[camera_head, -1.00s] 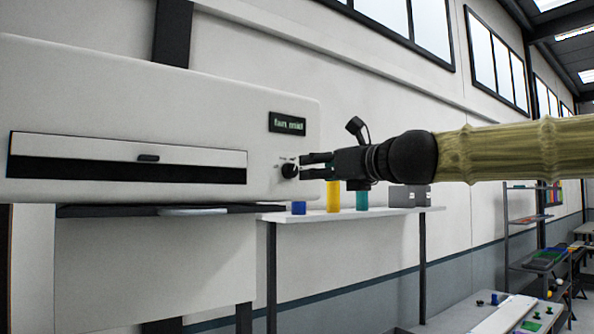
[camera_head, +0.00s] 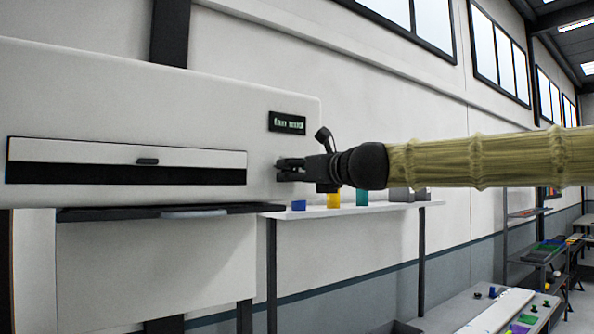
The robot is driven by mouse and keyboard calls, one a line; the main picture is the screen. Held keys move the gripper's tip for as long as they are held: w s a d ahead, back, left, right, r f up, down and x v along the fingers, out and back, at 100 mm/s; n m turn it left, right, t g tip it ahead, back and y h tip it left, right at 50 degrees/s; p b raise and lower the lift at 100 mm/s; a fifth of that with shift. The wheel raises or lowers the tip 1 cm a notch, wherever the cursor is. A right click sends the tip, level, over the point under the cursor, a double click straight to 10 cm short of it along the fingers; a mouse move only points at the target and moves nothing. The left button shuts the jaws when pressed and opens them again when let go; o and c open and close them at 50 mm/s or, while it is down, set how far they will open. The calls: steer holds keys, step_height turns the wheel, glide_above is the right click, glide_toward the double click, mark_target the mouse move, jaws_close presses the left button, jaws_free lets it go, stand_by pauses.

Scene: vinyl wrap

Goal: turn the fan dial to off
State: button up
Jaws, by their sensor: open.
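The white machine (camera_head: 90,90) fills the left of the head view. A small dark display (camera_head: 287,122) with pale green text sits near its right end; the text is too blurred to read surely. My gripper (camera_head: 281,169) reaches in from the right, with its open fingers around the dial's place just below the display. The fan dial itself is hidden by the fingers, so I cannot tell its angle or whether the fingers touch it.
A long slot with a pale flap (camera_head: 70,152) runs along the machine's front. A white shelf (camera_head: 385,207) below my gripper holds blue, yellow and teal cylinders and grey boxes. A low bench with small coloured parts stands at the lower right.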

steer(key=c, duration=1)
steer(key=shift+n, duration=0.3)
steer(key=n+b, duration=0.1)
steer(key=n, duration=0.3)
steer(key=shift+n, duration=0.3)
steer(key=n+b, duration=0.2)
steer(key=n, duration=0.3)
steer(key=shift+d, duration=0.1)
steer(key=n+b, duration=0.2)
steer(key=n, duration=0.3)
steer(key=shift+n, duration=0.4)
steer(key=shift+r+n+b, duration=0.15)
steer(key=shift+n+b, duration=1.05)
steer(key=shift+n, duration=0.7)
